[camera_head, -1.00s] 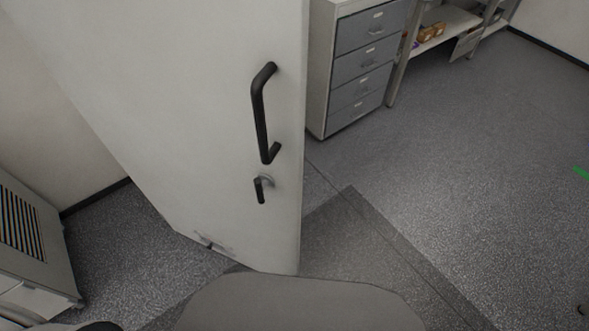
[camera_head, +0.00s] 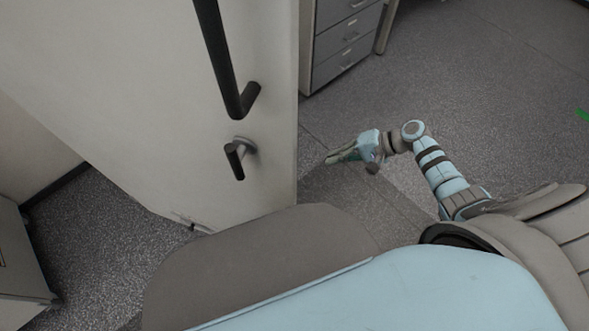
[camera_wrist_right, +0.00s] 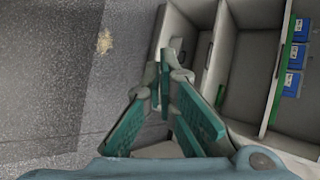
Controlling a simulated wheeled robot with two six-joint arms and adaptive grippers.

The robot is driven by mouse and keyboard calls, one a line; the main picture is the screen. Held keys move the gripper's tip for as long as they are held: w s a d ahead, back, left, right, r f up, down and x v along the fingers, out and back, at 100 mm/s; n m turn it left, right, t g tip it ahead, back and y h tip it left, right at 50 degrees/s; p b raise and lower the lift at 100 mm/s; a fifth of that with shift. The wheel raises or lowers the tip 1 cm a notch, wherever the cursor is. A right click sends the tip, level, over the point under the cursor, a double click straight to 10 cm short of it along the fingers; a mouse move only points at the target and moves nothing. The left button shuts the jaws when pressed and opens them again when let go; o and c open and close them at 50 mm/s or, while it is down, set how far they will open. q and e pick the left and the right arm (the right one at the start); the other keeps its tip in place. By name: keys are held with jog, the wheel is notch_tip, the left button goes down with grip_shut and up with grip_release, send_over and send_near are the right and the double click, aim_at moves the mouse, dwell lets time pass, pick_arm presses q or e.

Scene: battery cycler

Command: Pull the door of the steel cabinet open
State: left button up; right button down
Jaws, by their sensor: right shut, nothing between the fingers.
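A tall pale door (camera_head: 150,110) fills the left and middle of the head view. It carries a long black bar handle (camera_head: 222,60) and a small dark lever (camera_head: 235,160) below it. I cannot tell from this view how far the door stands open. My right gripper (camera_head: 335,156) is to the right of the door's edge, apart from both handles, shut and empty. In the right wrist view its teal fingers (camera_wrist_right: 159,88) meet in front of pale open compartments (camera_wrist_right: 257,65) holding blue labelled boxes (camera_wrist_right: 297,57). My left gripper is out of view.
A grey drawer unit (camera_head: 345,42) stands behind the door's edge, at the top. A pale box-like unit (camera_head: 20,270) stands at the lower left.

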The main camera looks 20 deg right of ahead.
notch_tip(320, 180, up, 10)
jog(key=w+a+n+y+b, duration=0.2)
jog(key=w+n+y+b, duration=0.1)
jog(key=y, duration=0.2)
jog(key=s+r+n+g+y+b, duration=0.1)
jog(key=s+r+n+g+y, duration=0.2)
jog(key=r, duration=0.5)
jog(key=s+r+n+g+y+b, duration=0.1)
jog(key=s+r+n+g+b, duration=0.2)
jog(key=r, duration=0.4)
pick_arm(q)
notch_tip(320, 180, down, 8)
jog(key=p, duration=0.2)
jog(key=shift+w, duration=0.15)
pick_arm(e)
jog(key=s+a, duration=0.5)
jog(key=a, duration=0.7)
jog(key=shift+a+r, duration=0.15)
jog(key=shift+a, duration=0.1)
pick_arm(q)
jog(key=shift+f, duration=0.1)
